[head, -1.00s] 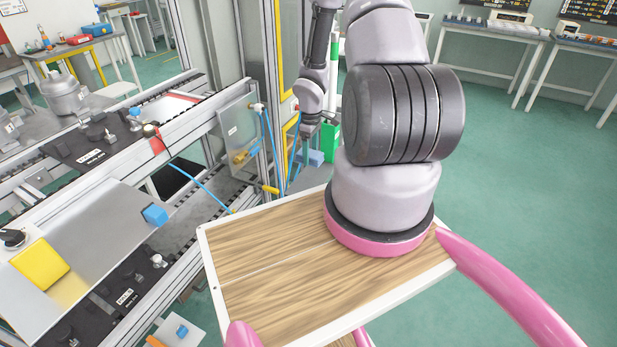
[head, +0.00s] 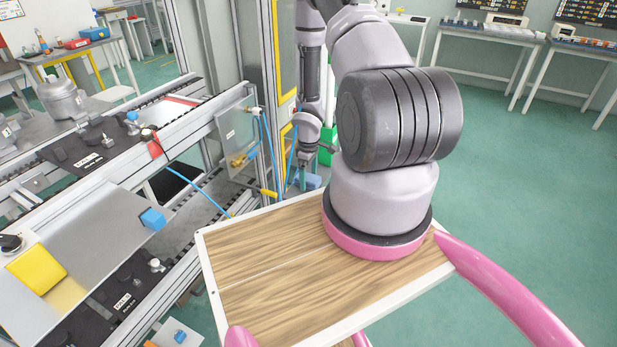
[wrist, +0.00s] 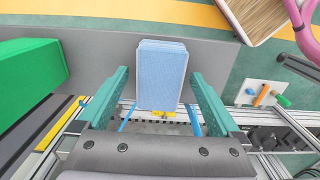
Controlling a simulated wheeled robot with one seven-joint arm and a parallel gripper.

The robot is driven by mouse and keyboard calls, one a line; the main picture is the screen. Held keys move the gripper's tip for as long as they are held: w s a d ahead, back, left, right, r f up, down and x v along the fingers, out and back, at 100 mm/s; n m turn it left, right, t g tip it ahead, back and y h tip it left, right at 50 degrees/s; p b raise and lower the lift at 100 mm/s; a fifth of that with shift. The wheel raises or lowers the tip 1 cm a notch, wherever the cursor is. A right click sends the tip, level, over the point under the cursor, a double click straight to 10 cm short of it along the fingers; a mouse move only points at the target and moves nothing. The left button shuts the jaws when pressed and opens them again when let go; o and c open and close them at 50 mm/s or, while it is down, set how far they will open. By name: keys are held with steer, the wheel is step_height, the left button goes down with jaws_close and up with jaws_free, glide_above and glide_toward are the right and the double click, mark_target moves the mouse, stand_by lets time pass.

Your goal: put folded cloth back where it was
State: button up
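The folded cloth (wrist: 162,75) is a light blue, layered block in the wrist view. It lies between the two teal fingers of my gripper (wrist: 160,72), with its far end reaching past the fingertips. The fingers stand wide, one on each side of it; a thin gap seems to show at the left. In the head view the cloth (head: 308,181) is a small blue patch at the low end of my gripper (head: 304,168), and it has travelled down with the gripper. Whether its underside touches anything cannot be told.
A grey surface (wrist: 95,62) lies beneath, with a green box (wrist: 25,75) at its left. The conveyor frame (head: 215,130) with blue hoses stands at the left. My wooden-topped tray (head: 265,240) is in front. Green floor (head: 540,190) is clear at the right.

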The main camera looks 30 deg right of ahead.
steer(key=shift+r, duration=0.1)
step_height(320, 180, up, 12)
step_height(320, 180, up, 23)
steer(key=m+t+h, duration=0.2)
steer(key=m, duration=0.3)
glide_above(309, 177)
steer(key=s+a+r+m+t+y, duration=0.1)
steer(key=s+a+r+m, duration=0.1)
steer(key=s+a+r, duration=0.2)
steer(key=s+a+r+m+t+y, duration=0.1)
steer(key=s+a+r+m+t, duration=0.1)
steer(key=s+a+r, duration=0.3)
steer(key=s+a+r+m+t+y, duration=0.2)
steer(key=s+a+r, duration=0.2)
steer(key=s+r, duration=0.6)
step_height(309, 177, up, 5)
steer(key=shift+s+a+r+m, duration=0.15)
steer(key=shift+a+r+m, duration=0.05)
steer(key=shift+a+m, duration=0.2)
steer(key=shift+d, duration=0.1)
